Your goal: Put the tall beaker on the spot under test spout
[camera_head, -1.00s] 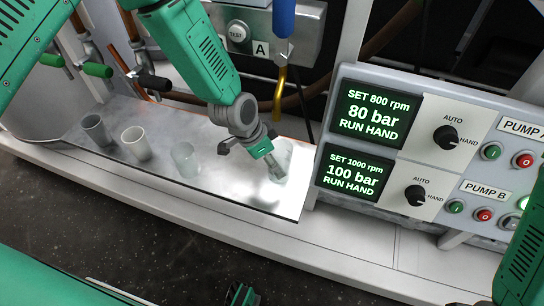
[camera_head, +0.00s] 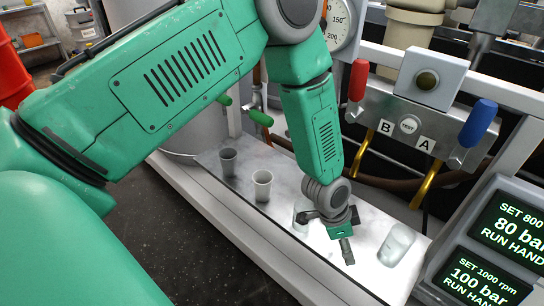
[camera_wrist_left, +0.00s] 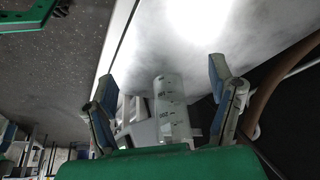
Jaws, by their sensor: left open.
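A clear tall beaker (camera_head: 397,244) stands on the right part of the pale shelf (camera_head: 375,275), below and in front of the spout marked A (camera_head: 425,185). My left gripper (camera_head: 346,240) is open and empty, left of this beaker and apart from it. In the left wrist view a clear beaker with graduation marks (camera_wrist_left: 170,108) shows in the gap between the spread fingers of my left gripper (camera_wrist_left: 165,92). Another clear vessel (camera_head: 301,208) is partly hidden behind my left gripper. My right gripper is not in view. Any spot mark under the beaker cannot be made out.
A second spout B (camera_head: 365,155), a red handle (camera_head: 357,80) and a blue handle (camera_head: 478,122) are above. The pump panel (camera_head: 490,250) bounds the right.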

